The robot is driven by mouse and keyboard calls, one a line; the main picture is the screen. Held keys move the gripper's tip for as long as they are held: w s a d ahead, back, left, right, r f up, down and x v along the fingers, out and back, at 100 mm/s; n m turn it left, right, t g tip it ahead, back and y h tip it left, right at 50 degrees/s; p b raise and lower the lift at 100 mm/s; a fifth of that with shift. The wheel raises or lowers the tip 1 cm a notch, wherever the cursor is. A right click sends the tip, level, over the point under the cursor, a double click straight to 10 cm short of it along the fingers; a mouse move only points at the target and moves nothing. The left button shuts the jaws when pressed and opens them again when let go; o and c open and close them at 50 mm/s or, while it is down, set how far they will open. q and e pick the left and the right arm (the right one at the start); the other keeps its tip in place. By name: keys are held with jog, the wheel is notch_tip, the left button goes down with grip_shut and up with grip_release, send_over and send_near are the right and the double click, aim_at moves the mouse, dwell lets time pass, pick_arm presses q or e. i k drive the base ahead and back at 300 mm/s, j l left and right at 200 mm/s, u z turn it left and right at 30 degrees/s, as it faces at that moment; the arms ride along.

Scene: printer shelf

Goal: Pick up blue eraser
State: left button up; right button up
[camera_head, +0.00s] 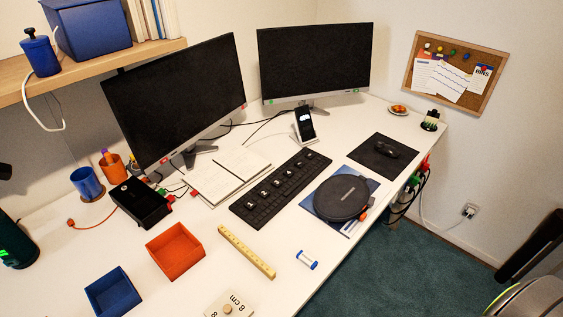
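A small block with blue ends and a white middle (306,259), which looks like the blue eraser, lies on the white desk (330,232) near its front edge. It lies apart from the yellow ruler-like bar (246,251) to its left and the black round case (341,197) above it to the right. Nothing covers it. Neither of my grippers can be made out in the head view, and none is near the eraser.
An orange tray (175,252) and a blue tray (113,292) stand at the front left. A wooden board marked "8 cm" (229,306) lies at the bottom. A keyboard (280,188) and two monitors (315,62) are behind. Bare desk surrounds the eraser.

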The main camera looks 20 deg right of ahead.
aim_at(307, 260)
jog(key=k+l+z, duration=0.1)
jog(key=z, duration=0.25)
jog(key=k+l+z, duration=0.15)
jog(key=z, duration=0.25)
jog(key=l+u, duration=0.15)
jog(key=u, duration=0.8)
jog(key=l+u, duration=0.4)
jog(key=l, duration=0.35)
jog(key=l+u, duration=0.4)
jog(key=l, duration=0.4)
jog(key=k+l+u, duration=0.15)
jog(key=l+u, duration=0.25)
jog(key=l, duration=0.35)
